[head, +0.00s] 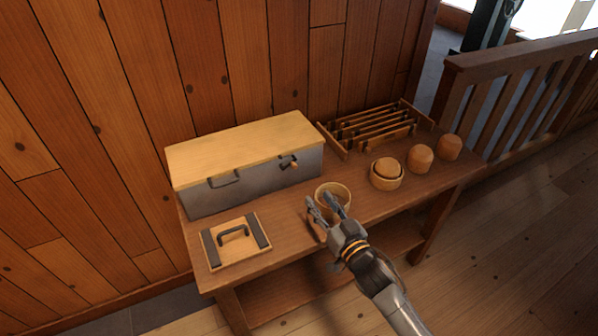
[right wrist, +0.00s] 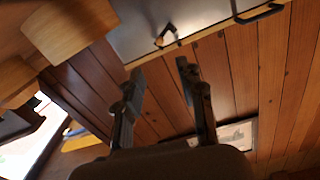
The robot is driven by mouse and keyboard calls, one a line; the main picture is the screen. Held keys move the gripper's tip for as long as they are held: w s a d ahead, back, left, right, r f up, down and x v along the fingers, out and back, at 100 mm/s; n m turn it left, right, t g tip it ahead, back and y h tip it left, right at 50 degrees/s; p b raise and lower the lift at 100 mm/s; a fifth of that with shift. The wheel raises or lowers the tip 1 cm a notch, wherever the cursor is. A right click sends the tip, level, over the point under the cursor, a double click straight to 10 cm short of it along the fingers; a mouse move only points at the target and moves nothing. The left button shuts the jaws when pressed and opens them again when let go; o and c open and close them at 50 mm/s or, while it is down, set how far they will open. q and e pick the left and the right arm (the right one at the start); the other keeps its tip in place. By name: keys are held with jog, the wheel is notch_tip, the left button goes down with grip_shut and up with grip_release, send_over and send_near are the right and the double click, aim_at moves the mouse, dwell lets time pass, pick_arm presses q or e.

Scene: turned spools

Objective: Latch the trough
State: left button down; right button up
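The trough (head: 255,179) is a grey box with a flat pale wooden lid (head: 245,143) lying on top, at the back left of the bench. Its front has a dark latch with a wooden knob (head: 291,164) at the right and a dark handle (head: 224,181) at the left. In the right wrist view the latch (right wrist: 165,35) and handle (right wrist: 260,14) show near the top. My right gripper (head: 322,200) is open and empty, in front of the trough and apart from the latch. Its fingers (right wrist: 161,72) are spread in the right wrist view. My left gripper is out of view.
A wooden bowl (head: 334,189) is partly behind my right gripper. A board with a dark handle (head: 237,241) lies at the front left. A slatted rack (head: 370,129) and several rounded wooden pieces (head: 420,158) stand to the right. A plank wall is behind.

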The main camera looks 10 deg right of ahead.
aim_at(296, 168)
jog(key=x, duration=1.2)
jog(key=shift+w+a, duration=0.1)
jog(key=shift+w, duration=0.15)
grip_shut()
